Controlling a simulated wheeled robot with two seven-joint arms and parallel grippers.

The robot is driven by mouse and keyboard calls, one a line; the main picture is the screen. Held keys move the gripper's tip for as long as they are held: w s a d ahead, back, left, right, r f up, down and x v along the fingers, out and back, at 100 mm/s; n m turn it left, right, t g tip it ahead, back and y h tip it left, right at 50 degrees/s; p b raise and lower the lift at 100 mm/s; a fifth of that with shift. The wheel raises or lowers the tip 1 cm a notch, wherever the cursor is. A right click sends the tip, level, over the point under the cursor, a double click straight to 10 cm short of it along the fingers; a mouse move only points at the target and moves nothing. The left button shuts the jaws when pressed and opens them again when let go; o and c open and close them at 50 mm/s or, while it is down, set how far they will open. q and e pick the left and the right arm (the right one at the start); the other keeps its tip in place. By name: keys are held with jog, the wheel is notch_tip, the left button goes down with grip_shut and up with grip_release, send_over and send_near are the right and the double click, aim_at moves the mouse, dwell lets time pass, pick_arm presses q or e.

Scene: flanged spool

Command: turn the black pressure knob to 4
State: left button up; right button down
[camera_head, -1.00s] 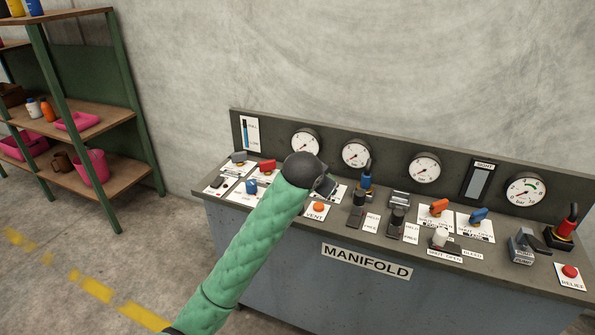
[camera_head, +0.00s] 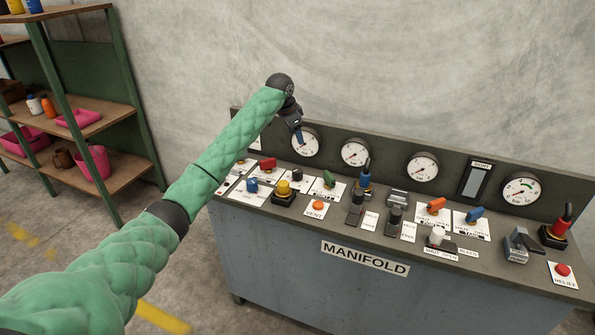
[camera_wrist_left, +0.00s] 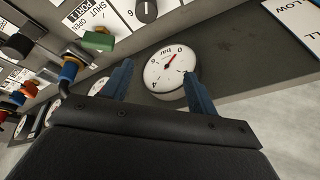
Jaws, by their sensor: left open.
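A black knob (camera_head: 297,174) stands on a white plate on the manifold's top, between a yellow knob and a green handle. It also shows at the top edge of the left wrist view, partly cut off, as a dark round knob (camera_wrist_left: 146,9) with a white pointer line. Its setting cannot be read. My left gripper (camera_head: 299,138) is open and empty, raised above the back of the panel in front of the leftmost gauge. In the left wrist view, its blue-grey fingers (camera_wrist_left: 157,69) are spread, apart from the knob. My right gripper is not in view.
The manifold (camera_head: 365,258) has several gauges (camera_head: 305,143) along its upright back. A yellow knob (camera_head: 283,188), green handle (camera_head: 329,178), red handle (camera_head: 267,163) and orange vent button (camera_head: 317,206) crowd near the black knob. A shelf (camera_head: 105,115) stands at left.

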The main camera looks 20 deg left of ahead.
aim_at(297, 169)
pick_arm(q)
jog(key=shift+s+d+f+m+g+h+p, duration=0.15)
jog(key=shift+f+m+g+h+p, duration=0.65)
jog(key=shift+f, duration=1.9)
jog(key=shift+s+d+f+m+g+h+p, duration=0.2)
jog(key=shift+f+m, duration=1.2)
jog(key=shift+f, duration=1.3)
jog(key=shift+w+d+f+m+g+h+p, duration=0.2)
jog(key=shift+f+m+g+h+p, duration=0.65)
jog(key=shift+f, duration=1.85)
pick_arm(e)
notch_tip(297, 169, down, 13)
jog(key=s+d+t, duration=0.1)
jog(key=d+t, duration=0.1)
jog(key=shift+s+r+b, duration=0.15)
jog(key=shift+b, duration=0.25)
pick_arm(q)
jog(key=shift+s+m+t+y, duration=0.15)
jog(key=shift+m+t+y, duration=0.1)
jog(key=shift+y, duration=0.2)
jog(key=c, duration=1)
